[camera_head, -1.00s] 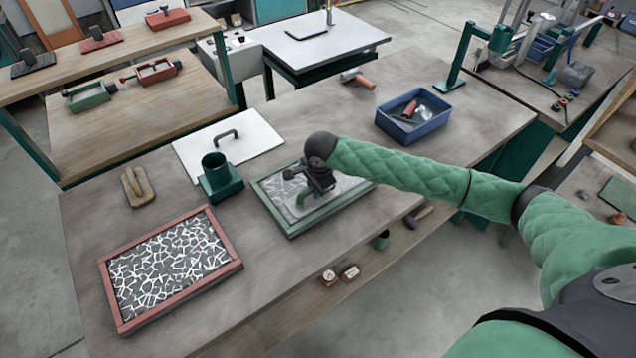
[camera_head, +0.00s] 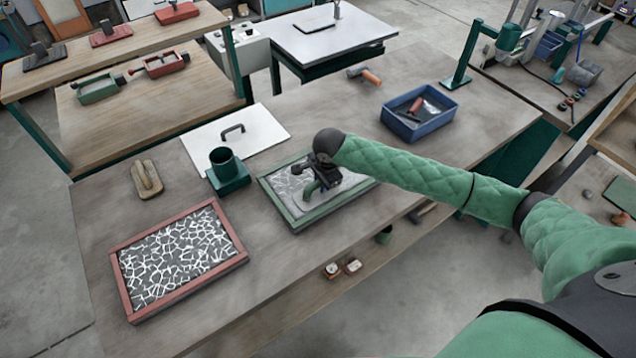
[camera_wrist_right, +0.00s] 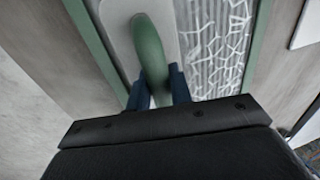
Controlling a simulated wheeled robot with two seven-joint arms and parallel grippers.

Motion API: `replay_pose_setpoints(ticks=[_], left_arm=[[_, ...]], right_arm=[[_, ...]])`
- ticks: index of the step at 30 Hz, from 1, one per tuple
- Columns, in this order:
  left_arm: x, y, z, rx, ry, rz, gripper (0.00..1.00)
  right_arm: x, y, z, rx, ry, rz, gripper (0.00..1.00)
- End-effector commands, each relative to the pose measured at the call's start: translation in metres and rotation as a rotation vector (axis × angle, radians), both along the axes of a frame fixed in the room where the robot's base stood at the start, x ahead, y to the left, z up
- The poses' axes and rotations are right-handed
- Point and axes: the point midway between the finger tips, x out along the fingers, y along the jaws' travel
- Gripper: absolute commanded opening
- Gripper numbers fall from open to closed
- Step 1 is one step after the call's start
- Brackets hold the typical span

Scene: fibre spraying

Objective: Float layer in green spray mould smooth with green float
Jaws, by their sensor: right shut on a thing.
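The green spray mould (camera_head: 318,221) lies on the long bench, a green-rimmed frame around a grey layer. The layer (camera_head: 286,181) looks mostly even grey at its left end in the head view. In the right wrist view the layer (camera_wrist_right: 222,45) right of the float shows white web-like lines. The green float, with a pale flat plate (camera_wrist_right: 121,22) and green handle (camera_wrist_right: 149,48), rests on or just over the layer; contact cannot be told. My right gripper (camera_wrist_right: 159,92) is shut on its handle. My arm hides the mould's right part in the head view. My left gripper is out of view.
A red-framed mould (camera_head: 240,259) with a white-veined layer lies to the left. A blue bin (camera_head: 392,123) is at the back right.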

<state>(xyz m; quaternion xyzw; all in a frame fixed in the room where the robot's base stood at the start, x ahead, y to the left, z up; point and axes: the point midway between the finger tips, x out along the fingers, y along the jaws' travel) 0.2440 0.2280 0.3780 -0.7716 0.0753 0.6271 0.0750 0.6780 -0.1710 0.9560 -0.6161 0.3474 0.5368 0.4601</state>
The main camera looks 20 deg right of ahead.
Motion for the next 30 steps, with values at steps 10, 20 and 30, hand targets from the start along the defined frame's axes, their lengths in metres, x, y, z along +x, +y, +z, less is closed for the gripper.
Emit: replay_pose_setpoints(ticks=[10,20,30], left_arm=[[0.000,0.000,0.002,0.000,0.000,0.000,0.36],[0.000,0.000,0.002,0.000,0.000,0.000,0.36],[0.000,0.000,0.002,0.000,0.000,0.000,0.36]], right_arm=[[0.005,-0.016,0.000,-0.001,0.001,-0.001,0.00],[0.011,-0.032,-0.001,-0.001,0.001,-0.001,0.00],[0.017,-0.048,0.001,0.000,0.001,-0.001,0.00]])
